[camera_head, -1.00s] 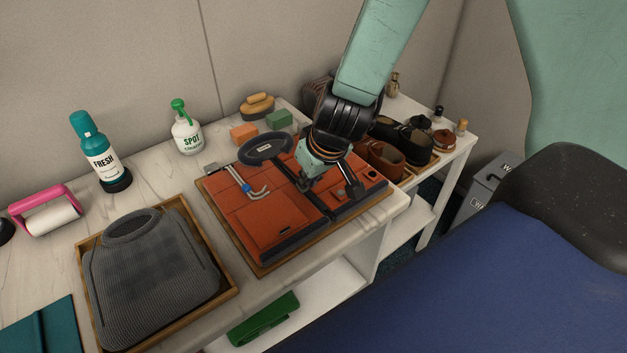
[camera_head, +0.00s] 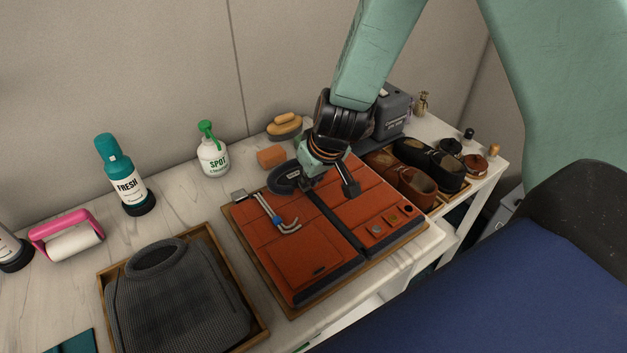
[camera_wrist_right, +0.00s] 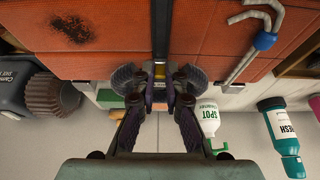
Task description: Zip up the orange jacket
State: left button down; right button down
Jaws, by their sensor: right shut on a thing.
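The orange jacket (camera_head: 285,248) lies flat on a wooden board, its dark collar (camera_head: 285,180) toward the wall. A dark zip strip (camera_head: 338,224) runs down its middle between the two orange halves. In the right wrist view the jacket (camera_wrist_right: 225,30) fills the top, with the dark strip (camera_wrist_right: 160,22) in line with the fingers. My right gripper (camera_head: 326,184) is at the collar end of the strip. It also shows in the right wrist view (camera_wrist_right: 160,76), shut on a small brass-coloured piece, apparently the zip pull, mostly hidden by the fingers. My left gripper is not in view.
A tray with a grey sweater (camera_head: 180,300) stands left. The spot cleaner bottle (camera_head: 213,155), orange block (camera_head: 271,157) and brush (camera_head: 284,127) are behind. Shoes (camera_head: 415,182) stand right.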

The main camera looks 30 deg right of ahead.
jog(key=shift+w, duration=0.4)
jog(key=c, duration=1.4)
grip_release()
jog(key=shift+w, duration=0.15)
jog(key=shift+s, duration=0.2)
